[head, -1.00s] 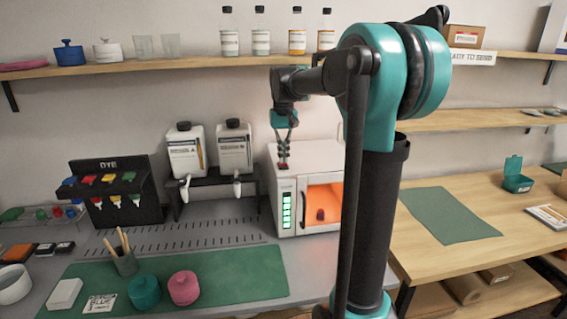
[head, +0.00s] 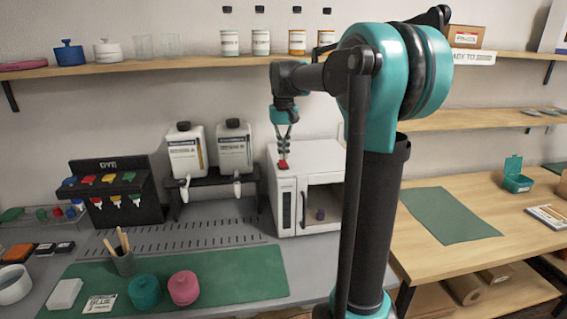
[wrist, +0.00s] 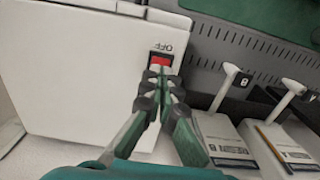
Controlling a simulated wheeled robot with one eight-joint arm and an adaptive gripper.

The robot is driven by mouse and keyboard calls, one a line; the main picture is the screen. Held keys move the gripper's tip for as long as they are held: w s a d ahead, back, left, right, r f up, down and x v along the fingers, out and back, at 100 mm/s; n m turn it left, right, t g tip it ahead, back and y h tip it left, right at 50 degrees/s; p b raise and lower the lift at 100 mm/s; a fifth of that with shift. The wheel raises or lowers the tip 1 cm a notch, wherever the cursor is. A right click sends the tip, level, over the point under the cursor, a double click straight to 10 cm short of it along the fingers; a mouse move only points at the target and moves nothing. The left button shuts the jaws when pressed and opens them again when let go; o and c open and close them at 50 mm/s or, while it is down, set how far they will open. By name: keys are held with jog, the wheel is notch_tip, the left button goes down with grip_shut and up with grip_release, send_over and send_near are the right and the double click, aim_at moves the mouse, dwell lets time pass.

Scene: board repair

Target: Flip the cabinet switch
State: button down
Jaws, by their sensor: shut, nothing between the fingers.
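The white cabinet (head: 306,158) stands on the bench with its front window (head: 322,204) dark and its side indicator strip (head: 286,211) unlit. A purple item (head: 320,214) shows inside. The red switch (head: 283,164) is on the cabinet's top, near its front left. In the wrist view the switch (wrist: 160,60) has the label "OFF" beside it. My gripper (head: 283,157) points down right above the switch, shut and empty. In the wrist view its fingertips (wrist: 161,73) overlap the edge of the switch; I cannot tell whether they touch it.
Two white dispensers (head: 187,152) stand on a rack left of the cabinet. The dye rack (head: 108,190) is farther left. A shelf (head: 190,63) with bottles runs above. A green mat (head: 220,275) with jars lies in front.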

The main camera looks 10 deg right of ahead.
aim_at(283, 164)
jog(key=shift+r, duration=2.45)
